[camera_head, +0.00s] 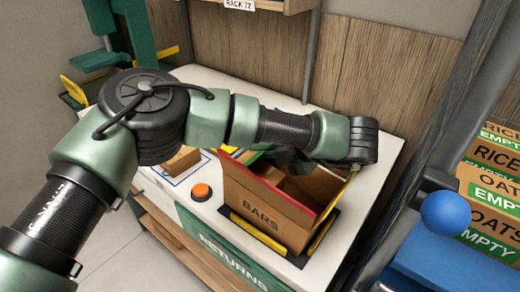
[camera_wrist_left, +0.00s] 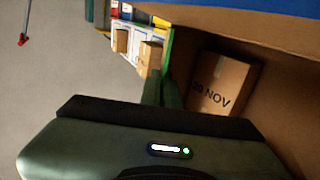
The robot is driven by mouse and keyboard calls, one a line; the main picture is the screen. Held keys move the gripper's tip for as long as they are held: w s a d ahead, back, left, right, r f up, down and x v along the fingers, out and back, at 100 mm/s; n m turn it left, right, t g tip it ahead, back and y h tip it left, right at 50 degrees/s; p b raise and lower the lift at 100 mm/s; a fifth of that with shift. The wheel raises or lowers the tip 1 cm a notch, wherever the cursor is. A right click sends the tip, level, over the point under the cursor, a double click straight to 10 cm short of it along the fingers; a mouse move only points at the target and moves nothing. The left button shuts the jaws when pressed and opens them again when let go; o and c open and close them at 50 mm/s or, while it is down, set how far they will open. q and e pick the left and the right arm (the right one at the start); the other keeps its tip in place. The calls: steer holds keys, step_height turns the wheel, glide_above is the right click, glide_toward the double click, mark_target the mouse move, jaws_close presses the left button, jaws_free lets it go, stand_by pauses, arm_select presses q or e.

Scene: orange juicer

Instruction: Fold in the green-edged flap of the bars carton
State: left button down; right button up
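The brown bars carton (camera_head: 262,215) stands open on the white counter, in a black frame with yellow strips. Its front and left top edges are red, and a yellow edge shows at the right. A green edge (camera_head: 258,156) shows at the back left, partly behind my left gripper (camera_head: 290,160), which reaches down over the opening. In the left wrist view, a green edge (camera_wrist_left: 167,50) runs beside the two fingers (camera_wrist_left: 162,90). The fingers lie close together with nothing seen between them. A small box marked "20 NOV" (camera_wrist_left: 222,84) lies beyond them. My right gripper is out of view.
An orange button (camera_head: 201,192) is on the counter left of the carton. A small brown box (camera_head: 181,160) stands behind the button. Blue equipment with a round blue knob (camera_head: 445,213) and stacked cartons marked "EMPTY" (camera_head: 490,215) are at the right.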

arm_select(q)
steer(key=c, duration=1.6)
jaws_free()
steer(key=shift+c, duration=0.2)
steer(key=b+v, duration=0.1)
steer(key=v, duration=0.7)
steer(key=shift+w+a, duration=0.1)
